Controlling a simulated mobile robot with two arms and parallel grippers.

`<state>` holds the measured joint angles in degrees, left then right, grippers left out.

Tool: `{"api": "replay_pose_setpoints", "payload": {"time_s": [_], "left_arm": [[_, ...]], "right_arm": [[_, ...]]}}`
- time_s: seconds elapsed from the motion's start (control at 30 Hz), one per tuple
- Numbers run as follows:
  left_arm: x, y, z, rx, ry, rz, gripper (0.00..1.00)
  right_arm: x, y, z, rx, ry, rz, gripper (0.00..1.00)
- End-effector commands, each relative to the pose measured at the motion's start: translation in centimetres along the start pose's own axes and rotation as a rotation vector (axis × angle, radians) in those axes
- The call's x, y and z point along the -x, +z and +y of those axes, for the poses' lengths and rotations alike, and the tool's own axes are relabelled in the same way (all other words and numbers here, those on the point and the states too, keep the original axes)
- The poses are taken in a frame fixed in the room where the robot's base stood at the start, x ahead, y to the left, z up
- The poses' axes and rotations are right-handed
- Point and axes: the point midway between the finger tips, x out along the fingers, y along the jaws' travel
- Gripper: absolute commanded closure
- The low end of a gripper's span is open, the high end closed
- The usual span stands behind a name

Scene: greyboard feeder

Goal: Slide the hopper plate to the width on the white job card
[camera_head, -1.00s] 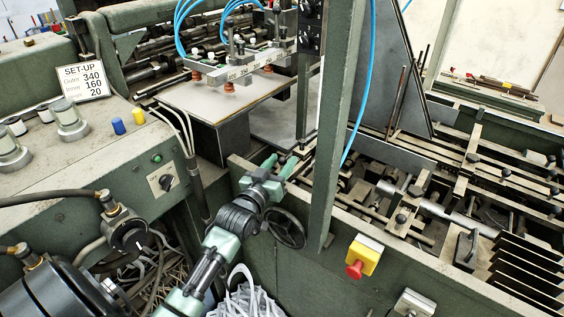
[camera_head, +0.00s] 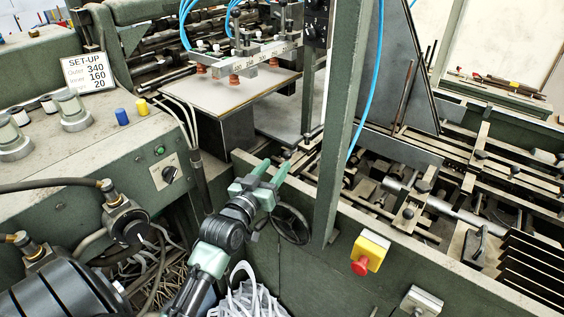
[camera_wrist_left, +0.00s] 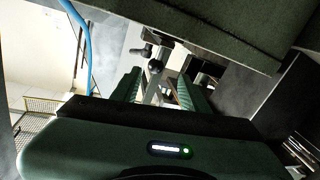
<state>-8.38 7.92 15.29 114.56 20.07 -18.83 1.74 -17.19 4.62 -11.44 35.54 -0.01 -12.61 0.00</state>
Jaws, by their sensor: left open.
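The white job card (camera_head: 88,72) stands on the left cabinet and reads SET-UP, Outer 340, Inner 160, and a bottom line of 20. A tall dark steel plate (camera_head: 395,75) stands upright behind the green post; I cannot tell for sure that it is the hopper plate. A numbered scale bar (camera_head: 268,55) hangs over a grey board (camera_head: 205,98). My left gripper (camera_head: 273,170) is open and empty by the green frame's top edge, left of the post. My right gripper is out of view.
The green post (camera_head: 345,130) rises close to the right of my left gripper. A red stop button on a yellow box (camera_head: 371,250) is lower right. Blue hoses (camera_head: 366,90) hang by the post. Rails and rods fill the right side.

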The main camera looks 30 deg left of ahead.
Motion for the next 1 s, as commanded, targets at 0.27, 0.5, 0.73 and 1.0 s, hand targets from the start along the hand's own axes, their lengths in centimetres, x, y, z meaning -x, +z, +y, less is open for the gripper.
{"api": "replay_pose_setpoints", "payload": {"time_s": [0.27, 0.5, 0.73, 1.0], "left_arm": [[-2.3, 0.0, 0.6, 0.005, 0.019, 0.004, 0.55], [-5.8, -0.2, 0.7, 0.003, 0.020, 0.004, 0.55], [-8.8, -0.1, 0.7, 0.002, 0.019, 0.004, 0.55], [-9.7, 0.1, 0.7, 0.000, 0.019, 0.002, 0.55]], "right_arm": [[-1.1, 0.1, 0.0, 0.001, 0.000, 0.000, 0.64], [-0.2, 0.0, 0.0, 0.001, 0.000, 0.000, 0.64], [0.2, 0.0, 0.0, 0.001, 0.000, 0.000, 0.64], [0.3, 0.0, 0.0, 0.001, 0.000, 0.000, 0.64]]}}
